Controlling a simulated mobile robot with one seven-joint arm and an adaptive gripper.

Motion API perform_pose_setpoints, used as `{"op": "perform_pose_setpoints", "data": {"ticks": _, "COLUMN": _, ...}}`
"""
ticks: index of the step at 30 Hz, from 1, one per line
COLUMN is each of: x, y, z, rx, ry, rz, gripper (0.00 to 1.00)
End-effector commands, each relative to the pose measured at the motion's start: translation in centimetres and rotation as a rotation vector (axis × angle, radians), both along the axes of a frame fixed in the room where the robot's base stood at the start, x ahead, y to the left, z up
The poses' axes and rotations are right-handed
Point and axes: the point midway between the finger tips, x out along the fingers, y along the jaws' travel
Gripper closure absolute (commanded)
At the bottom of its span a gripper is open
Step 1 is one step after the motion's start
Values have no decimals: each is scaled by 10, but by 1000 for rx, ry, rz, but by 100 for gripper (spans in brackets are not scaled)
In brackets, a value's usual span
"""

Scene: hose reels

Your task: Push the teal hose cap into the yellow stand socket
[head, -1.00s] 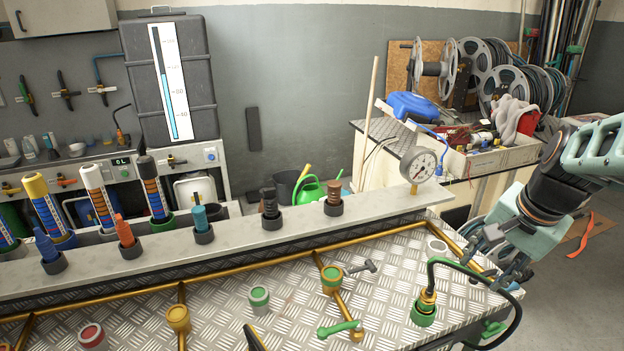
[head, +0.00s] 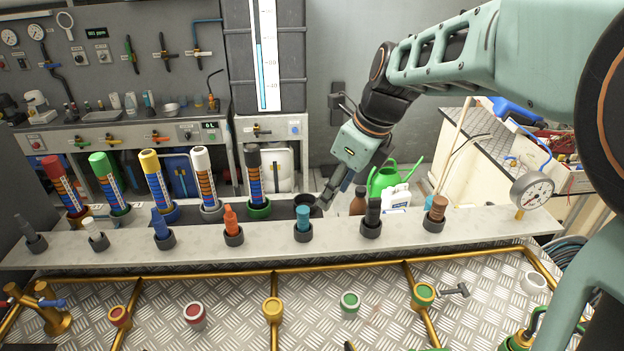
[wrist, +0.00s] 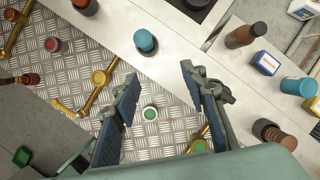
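The teal hose cap (head: 303,217) stands upright in a dark holder on the pale ledge, between an orange cap and a black cap. It also shows in the wrist view (wrist: 145,40), beyond the open finger gap. The yellow stand socket (head: 273,308) sits on a brass pipe over the metal tread plate, in front of and left of the teal cap; it appears in the wrist view too (wrist: 100,78). My gripper (head: 326,198) is above the ledge, just right of the teal cap in the head view. Its fingers (wrist: 160,76) are wide apart with nothing between them.
An orange cap (head: 232,222), a black cap (head: 371,214) and a brown cap (head: 436,210) share the ledge. Other sockets, including red (head: 195,315) and green (head: 349,304), stand on the plate. A pressure gauge (head: 532,189) rises at the ledge's right end.

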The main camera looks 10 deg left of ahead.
Motion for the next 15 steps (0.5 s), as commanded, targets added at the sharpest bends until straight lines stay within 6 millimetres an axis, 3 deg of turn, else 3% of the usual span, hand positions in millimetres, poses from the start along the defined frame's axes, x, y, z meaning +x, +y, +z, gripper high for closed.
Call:
{"op": "perform_pose_setpoints", "data": {"ticks": 6, "x": -4, "y": 27, "z": 5, "rx": 48, "ry": 47, "rz": -71, "gripper": 60}}
{"op": "perform_pose_setpoints", "data": {"ticks": 15, "x": 3, "y": 42, "z": -36, "rx": 49, "ry": 51, "rz": -73, "gripper": 60}}
